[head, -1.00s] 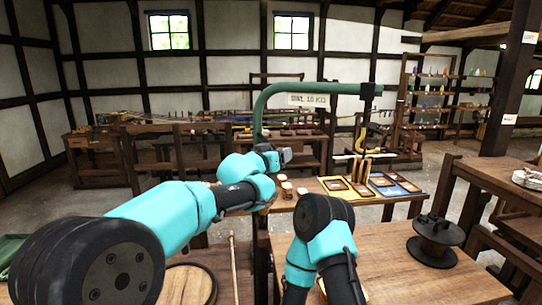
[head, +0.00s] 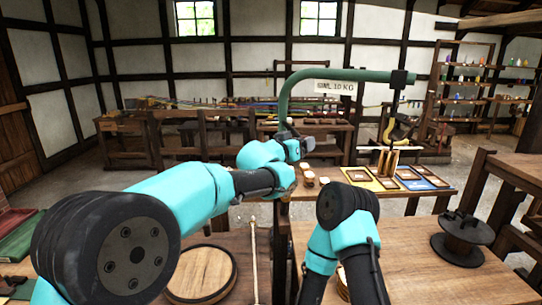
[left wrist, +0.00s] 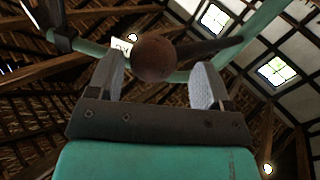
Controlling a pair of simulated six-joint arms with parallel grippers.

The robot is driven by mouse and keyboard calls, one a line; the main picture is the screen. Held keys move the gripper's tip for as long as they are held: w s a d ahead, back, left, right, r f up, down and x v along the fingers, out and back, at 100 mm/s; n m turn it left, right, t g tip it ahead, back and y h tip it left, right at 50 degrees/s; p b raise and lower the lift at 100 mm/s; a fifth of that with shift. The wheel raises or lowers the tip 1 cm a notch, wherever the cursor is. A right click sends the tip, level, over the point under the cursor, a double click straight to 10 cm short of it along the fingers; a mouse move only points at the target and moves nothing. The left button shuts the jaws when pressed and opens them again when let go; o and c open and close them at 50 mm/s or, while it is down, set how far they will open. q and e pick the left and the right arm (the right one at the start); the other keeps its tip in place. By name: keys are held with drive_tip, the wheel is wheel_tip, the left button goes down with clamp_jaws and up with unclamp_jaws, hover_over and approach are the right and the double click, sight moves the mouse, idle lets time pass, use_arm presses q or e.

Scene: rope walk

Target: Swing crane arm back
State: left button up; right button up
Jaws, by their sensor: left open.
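The crane arm (head: 350,75) is a green bent pipe. It rises behind my left gripper and runs right to a black block. A dark rod and a yellow-and-black hook (head: 398,128) hang from that end. My left gripper (head: 300,147) is at the pipe's upright part. In the left wrist view the open fingers (left wrist: 157,66) stand on either side of a brown round knob (left wrist: 153,58). The knob ends a dark bar (left wrist: 208,47) that reaches toward the green pipe (left wrist: 262,22). I cannot tell whether a finger touches the knob. My right gripper is out of view.
A sign (head: 335,87) hangs below the pipe. Behind my arms, a table holds wooden frames (head: 410,174) on yellow and blue sheets and small pale-topped pieces (head: 309,177). A dark spool (head: 463,235) stands on the right bench. A round wooden board (head: 202,274) lies at front left.

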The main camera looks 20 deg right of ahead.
use_arm(q)
drive_tip(key=v, duration=1.6)
drive_tip(key=shift+w, duration=0.1)
